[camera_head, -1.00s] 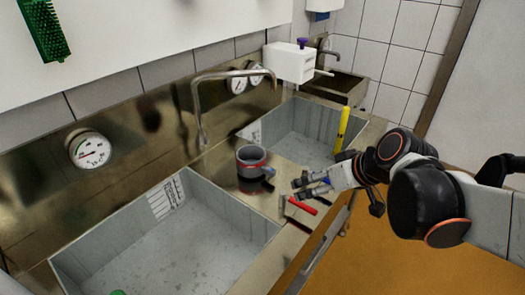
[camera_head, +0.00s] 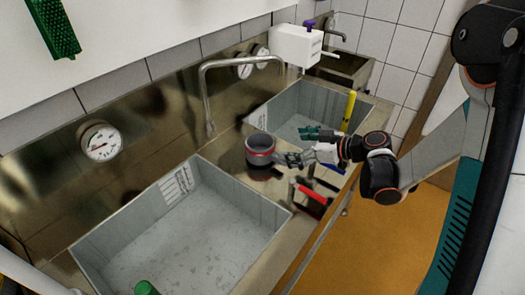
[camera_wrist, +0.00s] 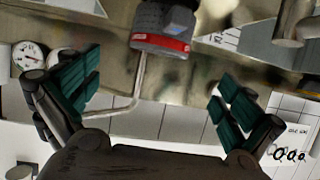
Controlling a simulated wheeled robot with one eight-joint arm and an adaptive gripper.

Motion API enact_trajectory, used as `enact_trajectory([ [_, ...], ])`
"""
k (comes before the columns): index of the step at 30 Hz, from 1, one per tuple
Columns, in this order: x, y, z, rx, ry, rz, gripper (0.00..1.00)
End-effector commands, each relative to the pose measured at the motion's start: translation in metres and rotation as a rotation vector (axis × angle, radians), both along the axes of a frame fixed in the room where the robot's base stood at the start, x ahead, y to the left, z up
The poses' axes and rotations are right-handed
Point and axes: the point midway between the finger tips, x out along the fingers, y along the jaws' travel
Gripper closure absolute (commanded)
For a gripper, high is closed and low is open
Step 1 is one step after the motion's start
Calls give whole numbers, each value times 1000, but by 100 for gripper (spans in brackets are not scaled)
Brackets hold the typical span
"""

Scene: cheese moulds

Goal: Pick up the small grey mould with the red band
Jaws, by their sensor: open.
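The small grey mould (camera_head: 260,146) with a red band stands upright on the metal ledge between the two basins. My gripper (camera_head: 303,147) is open just to the right of it in the head view, with its fingers spread and nothing between them. One finger is near the mould's lower right side; I cannot tell whether it touches. In the wrist view the mould (camera_wrist: 165,22) is at the top centre, its red band showing and its upper part cut off. It lies beyond my open gripper (camera_wrist: 155,95), between the lines of the dark green finger pads.
A red-handled tool (camera_head: 311,195) lies on the ledge near its front edge. The near basin (camera_head: 280,215) holds a green thing (camera_head: 146,288). A yellow object (camera_head: 348,110) stands by the far basin (camera_head: 315,100). A curved tap (camera_head: 205,90) rises behind the mould.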

Motion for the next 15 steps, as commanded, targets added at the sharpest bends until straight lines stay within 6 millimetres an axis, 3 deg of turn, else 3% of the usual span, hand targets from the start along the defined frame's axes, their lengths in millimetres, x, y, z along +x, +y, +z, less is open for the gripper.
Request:
enact_trajectory([
  [9,27,45,-24,-1,1,4,0],
  [15,36,59,-30,-1,1,1,0],
])
